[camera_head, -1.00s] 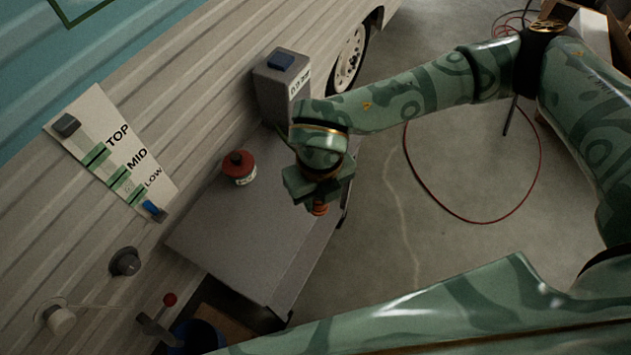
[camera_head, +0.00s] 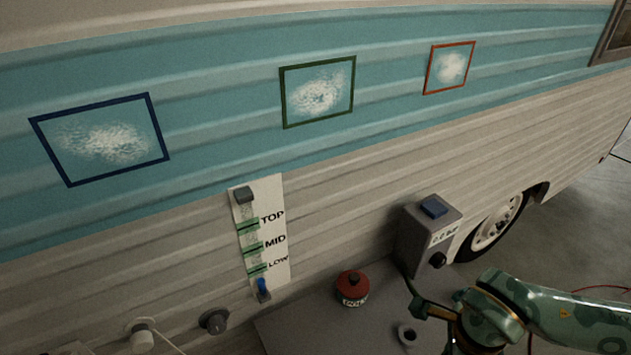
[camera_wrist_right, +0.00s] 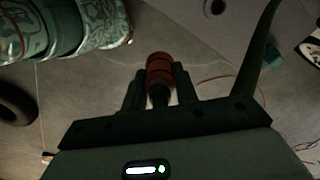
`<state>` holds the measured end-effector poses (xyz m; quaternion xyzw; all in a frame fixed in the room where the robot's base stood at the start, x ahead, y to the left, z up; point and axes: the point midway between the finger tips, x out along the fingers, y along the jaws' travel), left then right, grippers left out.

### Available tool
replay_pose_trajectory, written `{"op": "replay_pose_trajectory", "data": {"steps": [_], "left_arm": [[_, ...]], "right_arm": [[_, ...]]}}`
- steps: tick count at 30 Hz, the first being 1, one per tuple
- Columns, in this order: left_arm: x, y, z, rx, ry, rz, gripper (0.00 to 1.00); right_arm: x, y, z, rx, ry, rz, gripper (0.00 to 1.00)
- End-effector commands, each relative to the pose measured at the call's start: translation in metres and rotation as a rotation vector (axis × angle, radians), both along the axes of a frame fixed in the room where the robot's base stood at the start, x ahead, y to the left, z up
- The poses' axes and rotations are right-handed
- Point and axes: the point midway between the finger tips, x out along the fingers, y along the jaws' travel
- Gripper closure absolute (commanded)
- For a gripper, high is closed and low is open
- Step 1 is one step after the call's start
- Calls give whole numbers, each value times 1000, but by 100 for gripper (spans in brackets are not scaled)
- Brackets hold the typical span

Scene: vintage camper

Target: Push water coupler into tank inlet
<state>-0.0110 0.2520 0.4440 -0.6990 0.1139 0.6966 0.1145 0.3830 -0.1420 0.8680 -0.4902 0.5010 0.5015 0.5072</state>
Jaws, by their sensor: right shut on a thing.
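The water coupler (camera_wrist_right: 160,70) is a small orange-red cylinder with a dark lower end. In the right wrist view my right gripper (camera_wrist_right: 160,90) is shut on it, one finger on each side. In the head view my right wrist (camera_head: 480,325) is over the right part of the grey table, at the bottom edge, and the coupler cannot be made out. On the camper wall are a dark round fitting (camera_head: 214,321) and a white round fitting (camera_head: 142,337), left of my right arm and apart from it. Which one is the tank inlet I cannot tell. My left gripper is out of view.
A grey box with a blue top (camera_head: 430,240) stands behind, against the camper. A level gauge panel (camera_head: 262,230) marked TOP, MID, LOW is on the wall.

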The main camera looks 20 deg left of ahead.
Motion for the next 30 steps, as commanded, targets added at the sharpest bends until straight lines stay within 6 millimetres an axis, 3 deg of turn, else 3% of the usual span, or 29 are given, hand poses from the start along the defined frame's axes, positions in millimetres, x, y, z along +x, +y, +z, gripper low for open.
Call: {"op": "replay_pose_trajectory", "data": {"steps": [9, 15, 21, 30], "left_arm": [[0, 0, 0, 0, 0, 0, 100], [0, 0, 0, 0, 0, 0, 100], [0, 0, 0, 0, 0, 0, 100], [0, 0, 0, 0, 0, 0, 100]], "right_arm": [[6, -40, -3, -2, -15, 982, 91], [8, -58, -4, -7, -18, 1411, 91], [9, -64, -4, -10, -17, 1578, 91], [9, -64, -4, -10, -18, 1589, 91]]}}
